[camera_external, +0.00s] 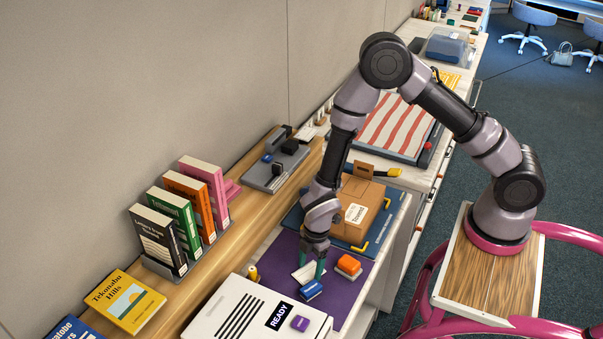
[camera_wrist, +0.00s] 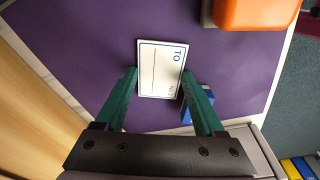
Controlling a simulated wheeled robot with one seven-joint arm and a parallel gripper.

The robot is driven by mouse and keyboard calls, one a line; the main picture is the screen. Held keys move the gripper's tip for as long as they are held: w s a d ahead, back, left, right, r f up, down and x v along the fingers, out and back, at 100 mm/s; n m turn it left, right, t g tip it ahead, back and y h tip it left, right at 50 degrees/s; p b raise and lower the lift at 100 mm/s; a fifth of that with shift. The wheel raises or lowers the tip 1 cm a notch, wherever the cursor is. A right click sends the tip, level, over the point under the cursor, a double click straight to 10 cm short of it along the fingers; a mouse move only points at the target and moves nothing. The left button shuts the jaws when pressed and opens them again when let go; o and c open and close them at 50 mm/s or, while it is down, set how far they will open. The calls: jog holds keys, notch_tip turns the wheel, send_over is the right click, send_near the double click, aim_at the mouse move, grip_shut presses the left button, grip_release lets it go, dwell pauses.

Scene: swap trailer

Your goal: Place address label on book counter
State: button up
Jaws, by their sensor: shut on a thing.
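The address label (camera_external: 303,273) is a small white card. In the wrist view the label (camera_wrist: 160,68) shows blue "TO" print and lines. My gripper (camera_external: 310,268) points down over the purple mat (camera_external: 283,262). In the wrist view the green fingers of my gripper (camera_wrist: 159,72) are on either side of the label, shut on it. Whether the label touches the mat is hard to tell. The book counter (camera_external: 247,218) is the long wooden ledge along the wall, left of my gripper. Its wood (camera_wrist: 30,110) also shows at the left of the wrist view.
A blue block-like item (camera_external: 312,290) lies close to my fingertips. An orange one (camera_external: 348,267) is to the right. A cardboard box (camera_external: 365,200) stands behind my gripper. Upright books (camera_external: 172,218) and a yellow book (camera_external: 124,300) occupy the counter; bare wood shows along its front.

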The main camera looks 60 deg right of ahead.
jog(key=shift+f, duration=0.1)
jog(key=o, duration=1.3)
jog(key=s+d+r+m+t+h, duration=0.1)
jog(key=s+d+r+m, duration=0.3)
jog(key=r, duration=0.7)
jog(key=w+d+r+m+t, duration=0.15)
jog(key=d+r, duration=0.35)
jog(key=r, duration=0.7)
jog(key=s+d+r+m+h, duration=0.1)
jog(key=s+d+r+m, duration=0.3)
jog(key=r, duration=0.7)
jog(key=s+d+r+m+t+y, duration=0.3)
jog(key=s+d+r+m, duration=0.2)
jog(key=s+r, duration=0.8)
jog(key=m, duration=0.3)
jog(key=shift+s+t, duration=0.3)
jog(key=shift+t, duration=0.05)
